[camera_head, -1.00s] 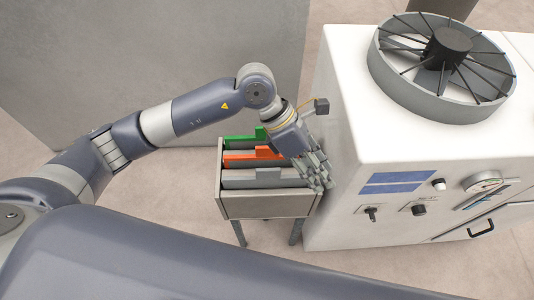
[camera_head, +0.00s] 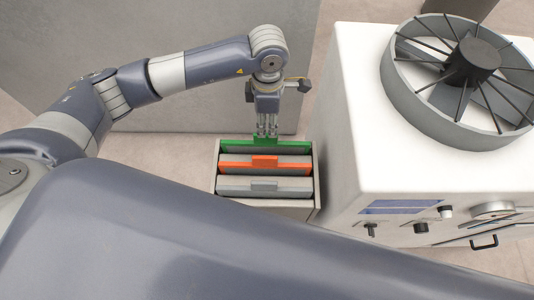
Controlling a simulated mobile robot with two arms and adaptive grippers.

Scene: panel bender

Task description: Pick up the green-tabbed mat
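The green-tabbed mat (camera_head: 236,146) stands upright at the back of an open-topped grey holder (camera_head: 218,160). My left gripper (camera_head: 267,136) points down at the mat's top edge, right at its green tab, and covers part of it. The fingers look close together, but whether they are apart around the tab or closed on it is too small to tell. An orange-tabbed mat (camera_head: 264,163) stands in the middle and a grey-tabbed mat (camera_head: 264,187) at the front. My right gripper is not in view.
A white machine (camera_head: 362,130) with a round fan guard (camera_head: 405,95) on top stands close to the holder's right. A grey panel (camera_head: 150,30) rises behind the holder. Bare floor lies to the holder's left.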

